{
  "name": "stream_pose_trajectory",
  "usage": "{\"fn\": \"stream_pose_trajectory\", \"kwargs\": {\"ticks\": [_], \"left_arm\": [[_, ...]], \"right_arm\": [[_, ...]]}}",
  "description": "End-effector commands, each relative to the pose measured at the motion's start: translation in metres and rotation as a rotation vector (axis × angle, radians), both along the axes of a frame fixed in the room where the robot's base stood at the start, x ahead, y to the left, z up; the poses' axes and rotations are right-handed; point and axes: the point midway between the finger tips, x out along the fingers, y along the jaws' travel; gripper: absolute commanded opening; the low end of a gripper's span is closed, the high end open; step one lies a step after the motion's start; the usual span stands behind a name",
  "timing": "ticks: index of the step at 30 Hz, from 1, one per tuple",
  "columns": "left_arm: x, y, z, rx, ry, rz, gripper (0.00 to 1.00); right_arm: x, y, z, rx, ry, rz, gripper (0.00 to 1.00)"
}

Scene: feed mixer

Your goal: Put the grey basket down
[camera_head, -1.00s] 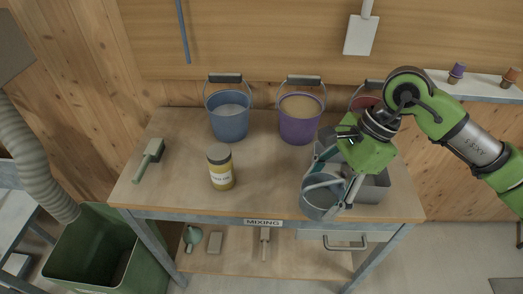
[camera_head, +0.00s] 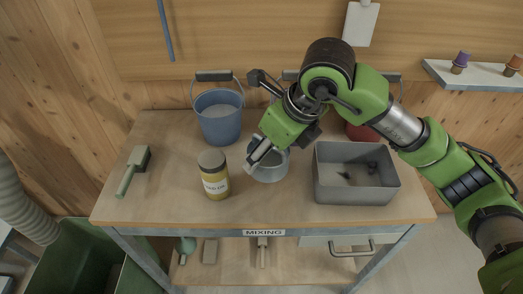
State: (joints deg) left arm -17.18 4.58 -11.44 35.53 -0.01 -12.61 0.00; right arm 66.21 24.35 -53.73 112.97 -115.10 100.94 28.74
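A round grey container (camera_head: 272,170), which I take to be the grey basket, is over the middle of the table, right of the yellow jar. My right gripper (camera_head: 256,158) is at its upper left rim, fingers pointing down and left. The gripper and wrist cover part of the container, so I cannot tell whether the fingers are closed on its rim or handle, or whether its base touches the table. My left gripper is not in view.
A rectangular grey bin (camera_head: 356,198) with dark bits inside stands on the table (camera_head: 170,205) at the right. The front left of the table is clear.

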Motion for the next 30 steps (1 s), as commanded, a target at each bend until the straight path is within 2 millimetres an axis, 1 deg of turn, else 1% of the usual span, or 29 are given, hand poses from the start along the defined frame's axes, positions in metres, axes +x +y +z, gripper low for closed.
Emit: {"fn": "stream_pose_trajectory", "kwargs": {"ticks": [1,8,9,12,15,18,24,26,30], "left_arm": [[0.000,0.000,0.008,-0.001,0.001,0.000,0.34],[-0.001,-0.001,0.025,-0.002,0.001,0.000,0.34],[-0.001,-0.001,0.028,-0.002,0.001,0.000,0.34],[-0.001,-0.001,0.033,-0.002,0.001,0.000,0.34],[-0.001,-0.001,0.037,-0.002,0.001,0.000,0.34],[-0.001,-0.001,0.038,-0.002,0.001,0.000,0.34],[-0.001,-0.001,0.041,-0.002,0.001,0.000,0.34],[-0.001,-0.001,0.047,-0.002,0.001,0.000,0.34],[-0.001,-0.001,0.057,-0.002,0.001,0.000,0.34]], "right_arm": [[0.011,0.001,-0.002,0.001,0.007,-0.005,0.29],[0.067,0.005,-0.027,0.000,0.005,-0.003,0.29],[0.075,0.006,-0.033,-0.001,0.007,-0.002,0.29],[0.091,0.006,-0.055,-0.001,0.007,-0.002,0.29],[0.104,0.008,-0.070,0.000,0.004,0.001,0.29],[0.112,0.009,-0.080,0.000,0.002,0.002,0.29],[0.120,0.010,-0.090,0.000,0.001,0.003,0.29],[0.120,0.009,-0.097,-0.001,0.004,0.002,0.29],[0.120,0.009,-0.116,0.000,0.004,0.003,0.29]]}}
